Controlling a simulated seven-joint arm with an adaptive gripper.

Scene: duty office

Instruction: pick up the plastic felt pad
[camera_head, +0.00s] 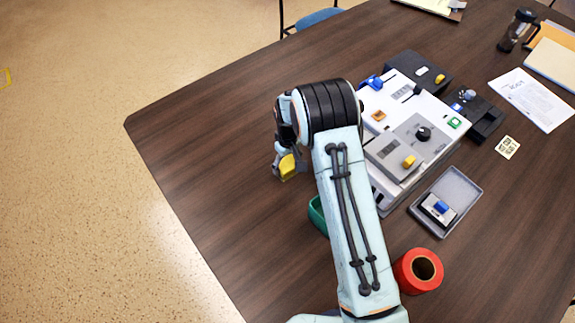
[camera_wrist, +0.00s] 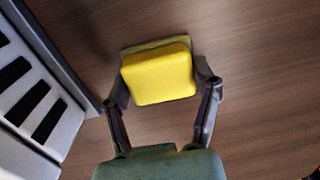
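The felt pad is a yellow block (camera_head: 289,167) with a grey-brown edge, at the end of my arm, left of the grey control panel. It also shows between my fingers in the wrist view (camera_wrist: 160,75). My gripper (camera_wrist: 163,80) has one finger on each side of the pad, and both fingertips appear to touch its sides. In the head view, my gripper (camera_head: 288,166) is partly hidden by my wrist. Whether the pad touches the table or is a little above it is hard to tell.
The grey-white control panel (camera_head: 432,103) stands just right of my gripper. A green container (camera_head: 317,213) is partly hidden behind my arm. A red roll (camera_head: 405,271) and a grey tray (camera_head: 469,187) are to the right. The wooden table (camera_head: 215,130) is clear on the left.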

